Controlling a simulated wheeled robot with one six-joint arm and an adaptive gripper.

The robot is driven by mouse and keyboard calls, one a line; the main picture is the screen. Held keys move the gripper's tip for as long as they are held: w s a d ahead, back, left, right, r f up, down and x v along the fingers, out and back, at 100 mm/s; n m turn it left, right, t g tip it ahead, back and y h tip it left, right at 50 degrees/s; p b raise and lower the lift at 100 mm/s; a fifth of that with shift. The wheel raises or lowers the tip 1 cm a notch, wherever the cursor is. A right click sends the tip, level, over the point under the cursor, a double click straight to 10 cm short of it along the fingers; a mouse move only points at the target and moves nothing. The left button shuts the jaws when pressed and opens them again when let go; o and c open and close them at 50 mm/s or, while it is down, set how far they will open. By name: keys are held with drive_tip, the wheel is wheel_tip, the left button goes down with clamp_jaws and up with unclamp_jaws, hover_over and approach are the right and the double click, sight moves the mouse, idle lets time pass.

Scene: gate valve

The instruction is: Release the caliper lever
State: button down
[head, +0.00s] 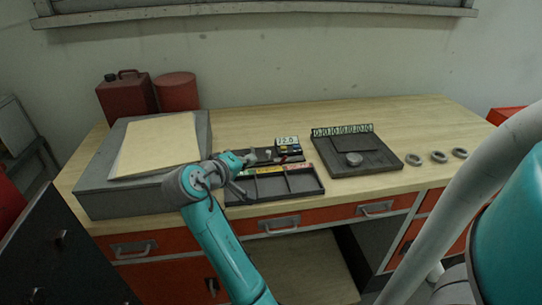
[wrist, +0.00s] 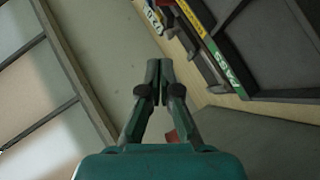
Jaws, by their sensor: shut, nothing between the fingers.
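A small dark fixture (head: 265,154) with a white display reading about 12.0 (head: 287,140) and small coloured blocks (head: 290,149) lies on the workbench. It is probably the caliper, but I cannot make out its lever. The display shows at the top of the wrist view (wrist: 153,14). My gripper (head: 249,158) is at the left end of the fixture, above the bench, and hides part of it. In the wrist view my gripper (wrist: 159,64) has its fingertips together and nothing between them. I cannot tell whether it touches the fixture.
A dark compartment tray (head: 313,171) with a coloured label strip lies in front of the fixture. Right of it are a dark plate (head: 378,155) with a round knob and several rings (head: 412,159). A grey box (head: 90,180) stands left, red cans (head: 127,98) behind it. Bare bench lies behind the fixture.

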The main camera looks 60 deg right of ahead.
drive_tip(key=shift+d, duration=0.1)
approach(283, 161)
drive_tip(key=w+d, duration=0.1)
drive_tip(key=d, duration=0.1)
drive_tip(key=w+d+r, duration=0.1)
drive_tip(key=w+d, duration=0.1)
drive_tip(key=shift+w+d+r, duration=0.1)
drive_tip(key=shift+w+r, duration=0.05)
drive_tip(key=shift+w, duration=0.05)
drive_tip(key=shift+s+d+f, duration=0.85)
drive_tip(key=shift+s+d, duration=0.05)
drive_tip(key=shift+d, duration=0.15)
drive_tip(key=shift+s+d+f, duration=0.25)
drive_tip(key=shift+s+d, duration=0.1)
drive_tip(key=shift+d, duration=0.1)
